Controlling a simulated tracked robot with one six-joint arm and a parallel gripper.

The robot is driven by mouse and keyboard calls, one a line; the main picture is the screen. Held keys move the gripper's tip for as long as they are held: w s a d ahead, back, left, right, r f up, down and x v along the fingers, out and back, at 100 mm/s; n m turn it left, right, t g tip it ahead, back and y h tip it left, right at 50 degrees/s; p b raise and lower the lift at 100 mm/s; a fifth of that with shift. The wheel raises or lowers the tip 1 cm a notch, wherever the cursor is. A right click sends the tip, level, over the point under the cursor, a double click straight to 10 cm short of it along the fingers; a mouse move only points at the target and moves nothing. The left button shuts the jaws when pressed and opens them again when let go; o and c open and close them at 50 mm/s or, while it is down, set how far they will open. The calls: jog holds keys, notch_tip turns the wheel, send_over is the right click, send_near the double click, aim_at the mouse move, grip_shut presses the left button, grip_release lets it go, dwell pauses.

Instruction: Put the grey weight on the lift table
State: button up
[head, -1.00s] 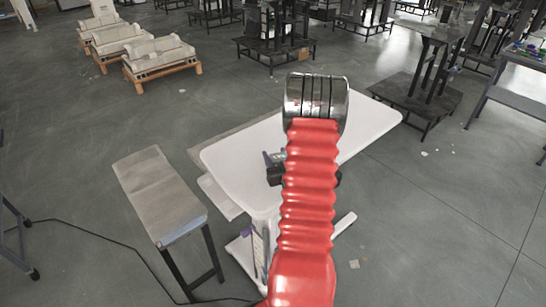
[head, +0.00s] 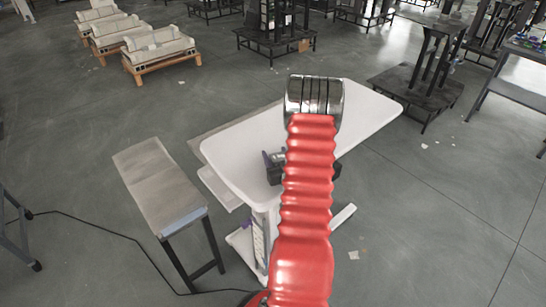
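A white table (head: 235,160), seemingly the lift table, stands in the middle of the head view, on a white column and base. My red ribbed arm with its shiny metal end (head: 315,95) covers part of the tabletop. Dark parts, seemingly my gripper (head: 274,172), show on both sides of the red arm over the tabletop. The fingertips are mostly hidden, so I cannot tell whether it is open or shut. A small grey piece sits at its left edge; I cannot tell whether it is the grey weight or part of the gripper. No other grey weight is clearly visible.
A narrow bench (head: 160,185) with a brown top stands left of the table. A black cable (head: 95,233) runs over the floor near it. Dark racks (head: 418,85) stand at the back right, and pale loads on wooden frames (head: 157,52) at the back left.

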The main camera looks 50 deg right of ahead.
jog(key=shift+o, duration=1.4)
jog(key=shift+r, duration=0.15)
jog(key=v, duration=1.2)
jog(key=shift+s, duration=0.15)
